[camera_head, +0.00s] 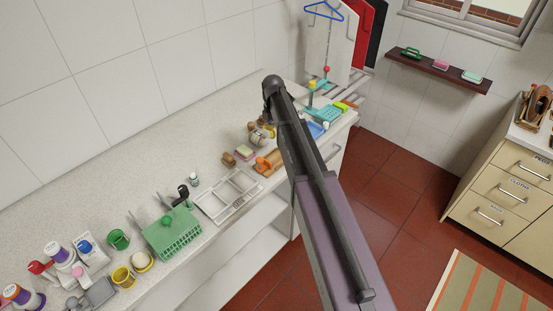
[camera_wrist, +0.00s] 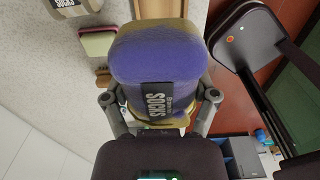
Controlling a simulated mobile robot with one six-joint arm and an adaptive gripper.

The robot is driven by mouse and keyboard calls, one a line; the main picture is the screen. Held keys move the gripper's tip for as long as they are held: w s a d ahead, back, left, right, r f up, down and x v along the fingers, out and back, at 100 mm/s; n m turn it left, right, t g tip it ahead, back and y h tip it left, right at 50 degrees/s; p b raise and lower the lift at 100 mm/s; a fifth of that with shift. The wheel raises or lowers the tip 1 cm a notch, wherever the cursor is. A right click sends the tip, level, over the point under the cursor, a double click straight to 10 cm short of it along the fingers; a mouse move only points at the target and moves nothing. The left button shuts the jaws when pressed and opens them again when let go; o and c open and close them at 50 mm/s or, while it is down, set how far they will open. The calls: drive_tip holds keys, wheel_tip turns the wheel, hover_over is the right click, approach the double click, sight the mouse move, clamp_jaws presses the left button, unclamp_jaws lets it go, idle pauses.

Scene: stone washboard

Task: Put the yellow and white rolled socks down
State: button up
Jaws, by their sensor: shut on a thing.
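My gripper (camera_wrist: 160,100) is shut on a rolled pair of socks (camera_wrist: 155,55) in the wrist view, one finger on each side. The held roll looks purple-blue with dull yellow edges, and a dark label reads "SOCKS". I see no clear white on it. Another item labelled "SOCKS" (camera_wrist: 68,8), pale and cut off by the frame, rests on the speckled counter (camera_wrist: 40,80). In the head view my arm hides most of the gripper, and small pale items (camera_head: 258,134) show beside it on the counter (camera_head: 110,195). I cannot tell the held roll's height there.
A pink-and-green sponge (camera_wrist: 97,42) and a brown brush (camera_wrist: 103,76) lie close by. A white rack (camera_head: 228,196), green basket (camera_head: 173,233) and several bottles stand along the counter. Bare counter runs along the wall.

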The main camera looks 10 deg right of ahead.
drive_tip(key=shift+d, duration=0.15)
drive_tip(key=s+d+f+b, duration=0.4)
drive_tip(key=d, duration=0.3)
drive_tip(key=s+d+f+b, duration=0.4)
drive_tip(key=d+f+b, duration=0.1)
drive_tip(key=d, duration=0.2)
drive_tip(key=shift+f, duration=0.1)
drive_tip(key=b, duration=0.2)
hover_over(278, 160)
drive_tip(key=shift+f, duration=0.7)
